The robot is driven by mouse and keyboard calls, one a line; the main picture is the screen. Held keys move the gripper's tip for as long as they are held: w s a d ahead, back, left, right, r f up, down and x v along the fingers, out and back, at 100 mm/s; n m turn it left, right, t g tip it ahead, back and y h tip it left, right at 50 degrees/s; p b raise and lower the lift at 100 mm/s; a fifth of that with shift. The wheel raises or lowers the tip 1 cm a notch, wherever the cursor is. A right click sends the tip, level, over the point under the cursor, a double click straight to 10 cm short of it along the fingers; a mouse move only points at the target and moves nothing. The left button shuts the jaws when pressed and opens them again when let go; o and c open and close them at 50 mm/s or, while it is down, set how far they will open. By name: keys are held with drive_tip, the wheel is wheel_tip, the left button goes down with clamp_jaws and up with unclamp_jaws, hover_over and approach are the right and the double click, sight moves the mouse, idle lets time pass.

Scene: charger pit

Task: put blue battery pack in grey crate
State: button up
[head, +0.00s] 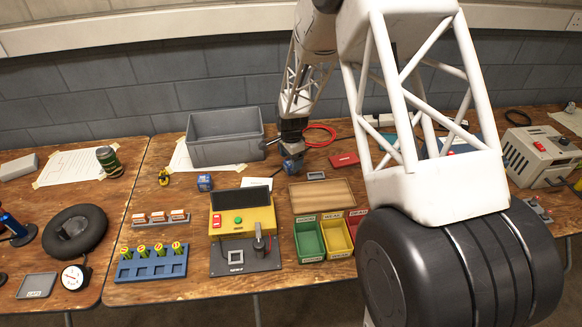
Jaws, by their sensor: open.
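The grey crate (226,152) stands open at the back of the wooden table, and its inside looks empty from here. A small blue block (204,183) with pale markings sits on the table in front of the crate. A second small blue block (292,168) is right of the crate, directly below my gripper (290,152). I cannot tell which blue block is the battery pack. My gripper points down with its jaws open at this second block. Whether the fingers touch it is too small to tell, and they partly hide it.
A yellow box with a green button (238,222) stands in front. Right of it are green and yellow bins (309,240). A red cable (322,131) and a red flat item (344,159) lie near my gripper. My arm hides much of the right side.

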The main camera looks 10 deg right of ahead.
drive_tip(key=shift+f, duration=1.95)
drive_tip(key=shift+c, duration=0.3)
drive_tip(key=c, duration=1.2)
drive_tip(key=shift+o, duration=0.2)
drive_tip(key=shift+r, duration=0.15)
drive_tip(key=shift+r, duration=0.8)
wheel_tip(320, 180, up, 2)
drive_tip(key=s, duration=1)
drive_tip(key=s+d+r, duration=0.1)
drive_tip(key=s, duration=0.5)
drive_tip(key=shift+d, duration=0.1)
